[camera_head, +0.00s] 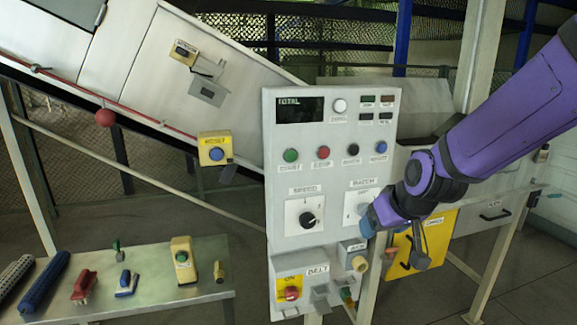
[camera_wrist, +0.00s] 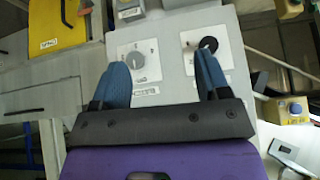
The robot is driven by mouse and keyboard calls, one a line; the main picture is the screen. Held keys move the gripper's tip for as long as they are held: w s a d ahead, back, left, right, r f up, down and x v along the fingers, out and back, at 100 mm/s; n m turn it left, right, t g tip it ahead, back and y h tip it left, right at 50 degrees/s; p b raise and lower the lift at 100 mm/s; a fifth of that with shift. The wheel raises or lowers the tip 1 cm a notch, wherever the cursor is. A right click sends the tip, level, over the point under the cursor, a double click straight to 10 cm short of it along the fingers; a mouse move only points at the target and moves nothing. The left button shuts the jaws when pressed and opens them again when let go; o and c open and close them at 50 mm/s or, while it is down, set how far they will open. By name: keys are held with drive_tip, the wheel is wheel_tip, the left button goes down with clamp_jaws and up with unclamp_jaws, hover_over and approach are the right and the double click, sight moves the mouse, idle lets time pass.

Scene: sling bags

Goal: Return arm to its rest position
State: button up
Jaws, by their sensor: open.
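My gripper (camera_head: 368,222) is at the end of my purple arm, which reaches in from the right in the head view. It is in front of the right side of the grey control panel (camera_head: 279,170), by the BATCH dial (camera_head: 355,205), which it partly covers. In the wrist view my gripper (camera_wrist: 162,75) has two blue fingers spread wide, with nothing between them. The batch dial plate (camera_wrist: 138,60) shows between the fingers. The black SPEED knob (camera_wrist: 208,43) is just beyond the other fingertip. I cannot tell whether a finger touches the panel.
A metal bench (camera_head: 150,300) at the lower left holds brushes and small tools. The BELT box (camera_head: 305,282) is below the panel. A yellow plate (camera_head: 436,240) is just behind my gripper, to the right. A sloping conveyor (camera_head: 150,60) fills the upper left.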

drive_tip(key=s+d+r+m, duration=0.1)
drive_tip(key=s+d+r, duration=0.2)
drive_tip(key=s, duration=0.4)
drive_tip(key=s+d+r+m+h, duration=0.1)
drive_tip(key=s+d+r, duration=0.3)
drive_tip(key=s, duration=0.3)
drive_tip(key=s+d+r+g+h, duration=0.1)
drive_tip(key=s+d+r, duration=0.3)
drive_tip(key=s, duration=0.3)
drive_tip(key=shift+s+r+m, duration=0.35)
drive_tip(key=shift+r+m, duration=0.05)
drive_tip(key=shift+r, duration=0.35)
